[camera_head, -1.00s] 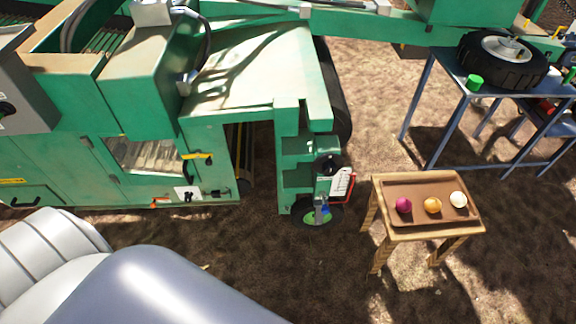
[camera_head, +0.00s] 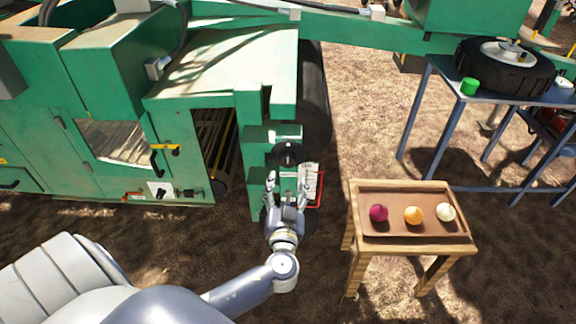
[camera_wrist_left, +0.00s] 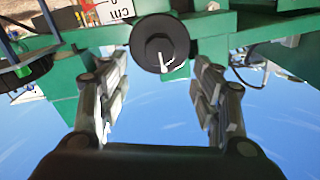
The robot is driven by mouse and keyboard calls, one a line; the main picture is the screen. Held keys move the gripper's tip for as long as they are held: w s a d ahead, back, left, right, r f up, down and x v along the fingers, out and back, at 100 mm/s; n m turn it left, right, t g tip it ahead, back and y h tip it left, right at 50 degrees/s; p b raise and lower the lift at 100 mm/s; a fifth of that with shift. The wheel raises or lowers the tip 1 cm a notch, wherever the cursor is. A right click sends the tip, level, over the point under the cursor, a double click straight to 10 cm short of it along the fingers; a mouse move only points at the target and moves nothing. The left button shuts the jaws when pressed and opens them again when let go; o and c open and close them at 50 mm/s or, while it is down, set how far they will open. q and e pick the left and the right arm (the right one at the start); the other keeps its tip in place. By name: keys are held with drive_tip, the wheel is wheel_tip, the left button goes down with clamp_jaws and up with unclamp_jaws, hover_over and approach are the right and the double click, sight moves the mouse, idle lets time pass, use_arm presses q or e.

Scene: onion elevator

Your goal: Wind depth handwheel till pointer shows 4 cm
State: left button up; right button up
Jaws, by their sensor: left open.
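The depth handwheel (camera_head: 286,154) is a dark round wheel on the green machine's post. In the left wrist view the handwheel (camera_wrist_left: 160,43) is a black disc with a pale handle, seen between and beyond my fingers. A white scale plate (camera_head: 311,181) with a red edge is beside it; in the wrist view the plate (camera_wrist_left: 112,11) shows "cm" upside down. The pointer reading is too small to tell. My left gripper (camera_head: 287,181) is open and empty just in front of the handwheel; its fingers (camera_wrist_left: 160,85) are spread apart, not around the wheel. My right gripper is not in view.
A wooden stand (camera_head: 456,248) with a brown tray (camera_head: 395,196) of three onions is to the right. A blue metal table (camera_head: 418,105) carrying a tyre (camera_head: 505,66) stands behind it. The green machine body (camera_head: 215,75) fills the left. Bare soil lies between.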

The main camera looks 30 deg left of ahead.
sight(288, 162)
use_arm(q)
drive_tip(key=x, duration=1)
drive_tip(key=shift+w, duration=0.25)
drive_tip(key=c, duration=1.1)
